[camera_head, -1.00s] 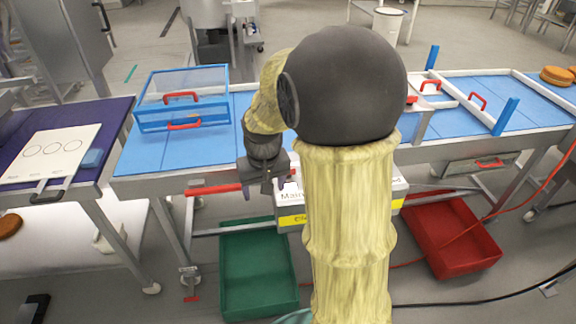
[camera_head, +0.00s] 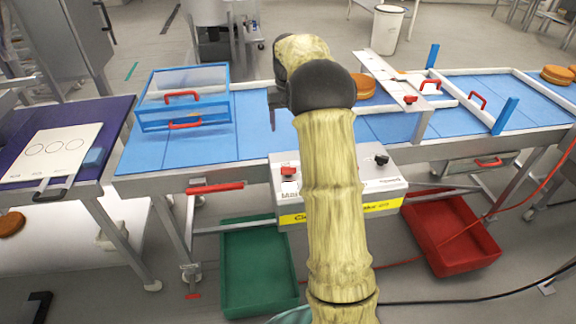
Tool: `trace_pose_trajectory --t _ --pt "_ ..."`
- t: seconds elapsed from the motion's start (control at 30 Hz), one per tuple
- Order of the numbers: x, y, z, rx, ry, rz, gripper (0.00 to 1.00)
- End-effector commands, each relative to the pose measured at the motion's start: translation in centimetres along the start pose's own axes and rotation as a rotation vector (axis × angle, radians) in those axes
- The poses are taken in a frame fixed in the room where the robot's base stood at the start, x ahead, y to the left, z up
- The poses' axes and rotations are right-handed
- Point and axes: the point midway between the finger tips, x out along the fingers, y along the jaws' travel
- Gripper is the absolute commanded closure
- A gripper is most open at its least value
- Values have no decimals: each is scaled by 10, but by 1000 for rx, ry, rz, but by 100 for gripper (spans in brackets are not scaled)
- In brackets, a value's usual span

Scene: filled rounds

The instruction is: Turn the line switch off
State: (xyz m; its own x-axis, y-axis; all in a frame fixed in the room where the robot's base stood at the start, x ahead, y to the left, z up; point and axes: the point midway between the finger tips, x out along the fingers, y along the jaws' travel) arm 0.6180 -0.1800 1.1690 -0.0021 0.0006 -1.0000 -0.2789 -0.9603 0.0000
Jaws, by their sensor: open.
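A grey control box (camera_head: 340,176) with a yellow strip hangs on the front side of the conveyor table. On its top are a red switch (camera_head: 289,171) at the left, beside lettering that starts with "Mai", and a black knob (camera_head: 381,160) at the right. My arm crosses in front of the box's middle and hides part of its lettering. My gripper (camera_head: 273,118) is over the blue belt, behind and above the red switch and apart from it. It is open and partly hidden by my arm. I cannot read the switch's position.
A blue clear-walled guard (camera_head: 183,98) with red handles stands on the belt (camera_head: 190,150) at the left. A grey-white chute (camera_head: 392,80) crosses the belt at the right, near orange-brown rounds (camera_head: 363,87). Green (camera_head: 258,270) and red (camera_head: 450,237) crates stand on the floor below.

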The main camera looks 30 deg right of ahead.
Motion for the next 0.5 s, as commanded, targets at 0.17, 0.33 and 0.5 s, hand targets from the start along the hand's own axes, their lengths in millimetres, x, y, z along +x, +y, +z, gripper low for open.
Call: trace_pose_trajectory --t 0.17,0.33,0.5 --pt "2 -1 0 -2 1 0 31" --pt "14 -1 0 -3 -1 0 31" --pt "41 -1 0 -3 -2 0 31"
